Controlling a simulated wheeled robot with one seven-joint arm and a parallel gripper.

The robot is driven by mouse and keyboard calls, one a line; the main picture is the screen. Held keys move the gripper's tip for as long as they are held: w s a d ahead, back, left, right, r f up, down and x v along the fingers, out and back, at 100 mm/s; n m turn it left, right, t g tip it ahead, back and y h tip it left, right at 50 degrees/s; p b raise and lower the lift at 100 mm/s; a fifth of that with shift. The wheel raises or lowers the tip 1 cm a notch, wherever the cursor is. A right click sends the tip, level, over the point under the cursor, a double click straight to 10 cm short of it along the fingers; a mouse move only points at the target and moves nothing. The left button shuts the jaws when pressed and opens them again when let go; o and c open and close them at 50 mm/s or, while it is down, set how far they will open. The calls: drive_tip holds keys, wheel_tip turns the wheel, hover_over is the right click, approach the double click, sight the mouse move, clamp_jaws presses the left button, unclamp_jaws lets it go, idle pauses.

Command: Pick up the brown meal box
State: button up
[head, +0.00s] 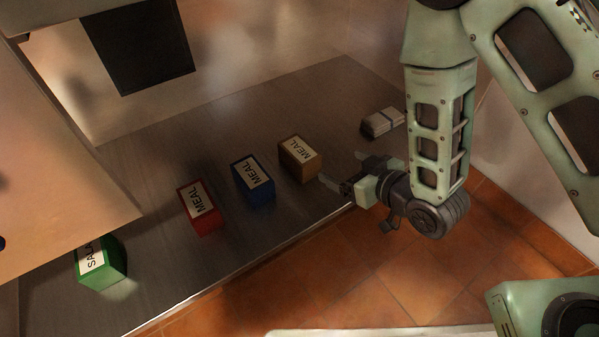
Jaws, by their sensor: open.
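The brown meal box (299,160) stands on the metal counter, with a white "MEAL" label on its top. It is the rightmost of the row of boxes. My gripper (343,170) is open and empty just to the right of the brown box, with its fingers pointing left toward it. A small gap shows between the fingertips and the box. The jaws hold nothing.
A blue meal box (254,178) stands close to the left of the brown one, then a red meal box (200,207) and a green salad box (101,265). A pale bundle (382,122) lies behind my gripper. The counter (240,128) is clear behind the boxes; its front edge is close.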

drive_tip(key=f, duration=0.1)
drive_tip(key=b, duration=0.6)
approach(300, 150)
drive_tip(key=x, duration=0.5)
drive_tip(key=shift+w+d+f, duration=0.1)
drive_tip(key=shift+w+d, duration=0.15)
drive_tip(key=b+x, duration=0.2)
drive_tip(key=x, duration=0.1)
drive_tip(key=b+x, duration=0.1)
drive_tip(key=shift+s+a+f, duration=0.1)
drive_tip(key=shift+a+f, duration=0.1)
drive_tip(key=shift+a, duration=0.2)
drive_tip(key=shift+w+a+b, duration=0.25)
drive_tip(key=shift+w+b, duration=0.1)
drive_tip(key=shift+w, duration=0.05)
drive_tip(key=c, duration=1.3)
